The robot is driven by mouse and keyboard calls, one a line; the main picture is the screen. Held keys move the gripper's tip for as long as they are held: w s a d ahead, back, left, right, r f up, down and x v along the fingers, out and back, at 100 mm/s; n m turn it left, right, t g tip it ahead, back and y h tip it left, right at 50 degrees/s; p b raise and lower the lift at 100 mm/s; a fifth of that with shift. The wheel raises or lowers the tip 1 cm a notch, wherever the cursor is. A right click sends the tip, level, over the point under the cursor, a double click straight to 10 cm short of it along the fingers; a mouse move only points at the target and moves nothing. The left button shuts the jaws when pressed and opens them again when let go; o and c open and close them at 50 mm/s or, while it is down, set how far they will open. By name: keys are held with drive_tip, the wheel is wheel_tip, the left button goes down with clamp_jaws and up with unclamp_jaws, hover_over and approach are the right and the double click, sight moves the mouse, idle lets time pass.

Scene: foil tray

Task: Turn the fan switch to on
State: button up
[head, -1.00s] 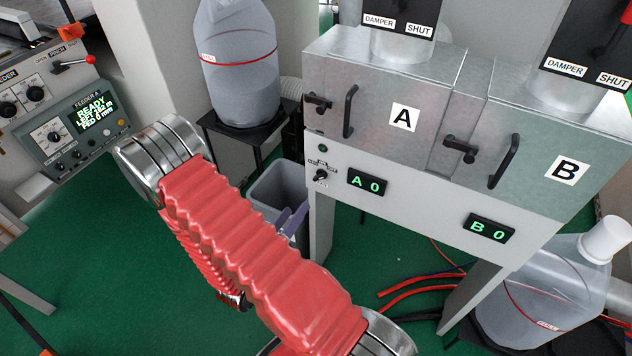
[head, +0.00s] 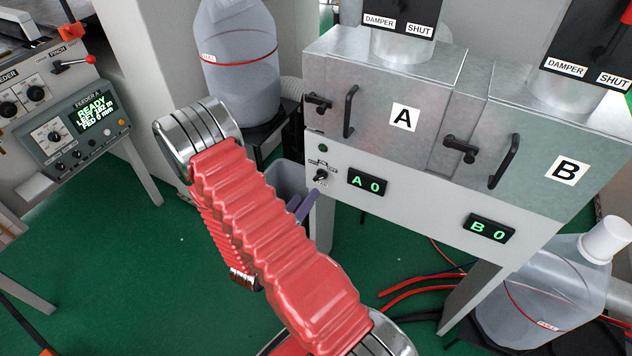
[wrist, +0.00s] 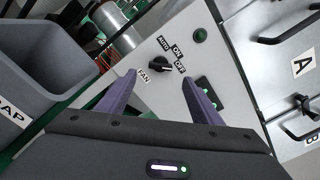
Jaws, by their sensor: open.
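The fan switch is a small black knob (head: 320,175) on the white panel under box A. In the wrist view the knob (wrist: 160,64) sits among the labels FAN, AUTO, ON and OFF. Its pointer seems turned toward the OFF side, but it is too small to be sure. My gripper (wrist: 159,77) is open and empty, its purple fingers either side of the knob's line in the wrist view. Whether they overlap it in depth I cannot tell. In the head view the purple fingers (head: 304,207) show just below and left of the knob; my red-sleeved arm hides the rest.
A dark green lamp (wrist: 200,35) is beside the switch. Display A 0 (head: 367,183) is to its right, under the door handles (head: 349,110). A grey bin (wrist: 50,70) stands close to the left of my gripper. A bottle (head: 238,65) stands behind my arm.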

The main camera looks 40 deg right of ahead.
sight(318, 179)
drive_tip(key=shift+x, duration=4.2)
drive_tip(key=shift+c, duration=0.6)
drive_tip(key=c, duration=0.9)
